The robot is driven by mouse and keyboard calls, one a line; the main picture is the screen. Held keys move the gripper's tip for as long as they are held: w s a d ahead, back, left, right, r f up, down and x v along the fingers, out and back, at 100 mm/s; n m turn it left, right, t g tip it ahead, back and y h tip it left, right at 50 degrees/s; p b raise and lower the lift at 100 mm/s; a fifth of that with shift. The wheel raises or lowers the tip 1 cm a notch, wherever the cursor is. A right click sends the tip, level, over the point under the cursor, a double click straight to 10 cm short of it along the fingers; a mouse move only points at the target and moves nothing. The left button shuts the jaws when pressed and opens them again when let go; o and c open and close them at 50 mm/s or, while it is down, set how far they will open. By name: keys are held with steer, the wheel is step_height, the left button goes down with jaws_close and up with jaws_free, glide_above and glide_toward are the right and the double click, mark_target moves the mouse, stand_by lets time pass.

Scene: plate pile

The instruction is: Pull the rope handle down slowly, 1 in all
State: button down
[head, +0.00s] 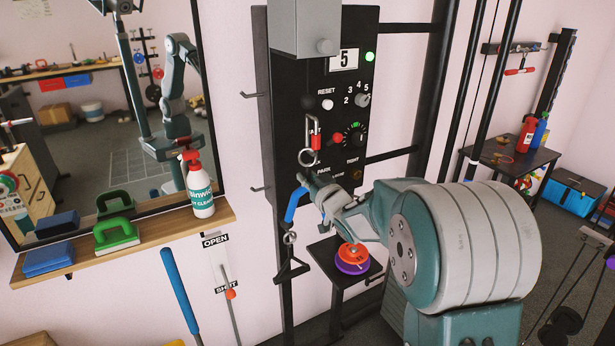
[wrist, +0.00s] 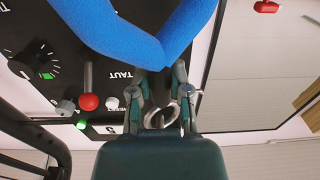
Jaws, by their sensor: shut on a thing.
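The blue rope handle (head: 292,204) shows in the head view as a short sleeve just left of my gripper (head: 318,190). In the wrist view the handle (wrist: 110,35) forms a wide blue V across the top, with its point between my fingers. My gripper (wrist: 162,98) is shut on the handle near this point. A metal ring (wrist: 160,117) shows between the fingers. In the head view a clip with a ring (head: 310,142) hangs above my gripper, in front of the black control panel (head: 300,75). My wrist hides part of the handle.
The panel has a counter reading 5 (head: 344,59), a lit green lamp (head: 370,57) and a red-knobbed lever (head: 316,142). A black triangular handle (head: 290,268) hangs below. A small stand with orange and purple discs (head: 352,262) is below my gripper. A shelf (head: 130,240) is at left.

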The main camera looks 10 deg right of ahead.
mark_target(307, 191)
steer(key=shift+f, duration=1.4)
steer(key=shift+f, duration=1.1)
steer(key=shift+r, duration=0.5)
steer(key=shift+r, duration=1.2)
